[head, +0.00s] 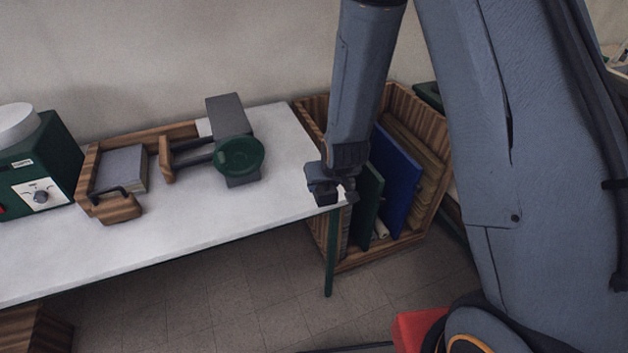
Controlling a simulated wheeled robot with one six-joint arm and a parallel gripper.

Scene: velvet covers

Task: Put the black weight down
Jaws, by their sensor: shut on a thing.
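My gripper (336,188) hangs at the end of my arm by the right end of the white table. It is shut on a small dark block, which I take to be the black weight (326,196). The weight shows just below the jaws, in front of the table's right corner. The jaws partly hide it. I cannot tell whether it touches the tabletop (205,215) or hangs clear of it.
A wooden tray with a grey block (122,168) and a device with a green disc (240,156) stand on the table. A green machine (38,165) stands at left. A wooden crate (422,104) with upright boards is behind my gripper. The table's front strip is bare.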

